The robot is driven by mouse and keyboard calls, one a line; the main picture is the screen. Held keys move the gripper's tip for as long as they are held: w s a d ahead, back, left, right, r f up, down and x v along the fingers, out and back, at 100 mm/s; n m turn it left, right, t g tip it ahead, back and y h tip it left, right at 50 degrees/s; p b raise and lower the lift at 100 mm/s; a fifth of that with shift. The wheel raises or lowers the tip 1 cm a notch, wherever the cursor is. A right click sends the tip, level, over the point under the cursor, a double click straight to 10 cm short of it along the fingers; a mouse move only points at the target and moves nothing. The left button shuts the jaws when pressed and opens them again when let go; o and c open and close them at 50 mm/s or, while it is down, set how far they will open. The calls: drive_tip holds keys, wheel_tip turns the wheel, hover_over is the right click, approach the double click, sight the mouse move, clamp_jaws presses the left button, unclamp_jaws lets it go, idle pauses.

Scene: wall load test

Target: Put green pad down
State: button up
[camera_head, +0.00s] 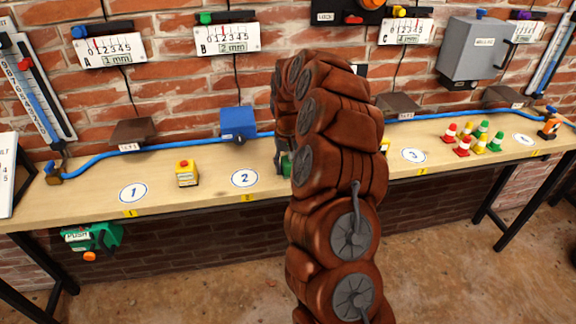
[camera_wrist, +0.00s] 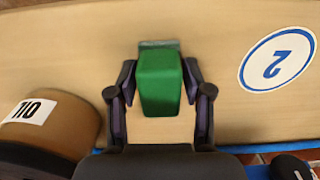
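The green pad (camera_wrist: 160,82) is a green block between the fingers of my gripper (camera_wrist: 160,88) in the wrist view. Both fingers appear to press its sides, and a grey-green edge shows beyond its far end. It is over the wooden bench top; whether it touches the wood I cannot tell. In the head view only a bit of green (camera_head: 285,164) shows beside my gripper (camera_head: 283,160), just right of the round "2" mark (camera_head: 245,178). My brown arm hides most of the gripper there. The "2" mark also shows right of the pad in the wrist view (camera_wrist: 277,57).
A brown labelled object (camera_wrist: 50,125) is close left of the gripper in the wrist view. A blue hose (camera_head: 100,157) runs along the back.

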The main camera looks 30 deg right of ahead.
drive_tip(key=shift+o, duration=0.9)
wheel_tip(320, 180, up, 11)
drive_tip(key=shift+w+f+b, duration=0.1)
drive_tip(key=shift+f+b, duration=0.05)
drive_tip(key=shift+b, duration=0.8)
drive_tip(key=s+a+r+n, duration=0.2)
drive_tip(key=s+a, duration=0.6)
drive_tip(key=a, duration=0.1)
drive_tip(key=s+a+r+n, duration=0.2)
drive_tip(key=s+a, duration=0.6)
drive_tip(key=a, duration=0.2)
drive_tip(key=s+a+f+g, duration=0.1)
drive_tip(key=s+a+f, duration=0.1)
drive_tip(key=s, duration=0.9)
drive_tip(key=s+a+f, duration=0.3)
drive_tip(key=s+f, duration=0.1)
drive_tip(key=s, duration=0.7)
drive_tip(key=shift+f+n+g, duration=0.3)
drive_tip(key=shift+g, duration=0.1)
